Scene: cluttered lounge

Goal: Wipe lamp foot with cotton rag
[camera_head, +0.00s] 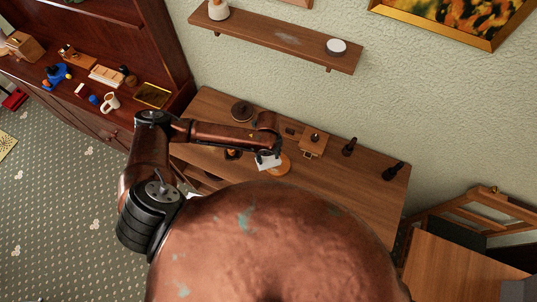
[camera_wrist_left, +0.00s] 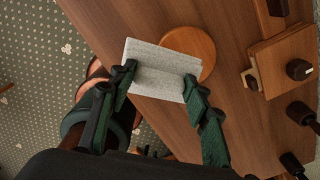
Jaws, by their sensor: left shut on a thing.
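A pale grey cotton rag (camera_head: 266,162) is held by my left gripper (camera_wrist_left: 160,82). In the left wrist view the rag (camera_wrist_left: 162,56) is a folded, flat-sided piece between the two green-and-black fingers, which are shut on it. A round orange-brown wooden disc (camera_head: 284,165), which looks like the lamp foot, lies on the wooden table. The rag covers part of the disc (camera_wrist_left: 197,44) in the left wrist view; I cannot tell whether they touch. In the head view the left gripper's fingers are hard to make out. My right gripper is not in view.
The table (camera_head: 350,197) also bears a dark round object (camera_head: 242,111), a wooden block with a dark knob (camera_head: 314,141) and two dark items (camera_head: 349,147) (camera_head: 393,170) to the right. A wall shelf (camera_head: 280,38) hangs above. A cluttered cabinet stands left.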

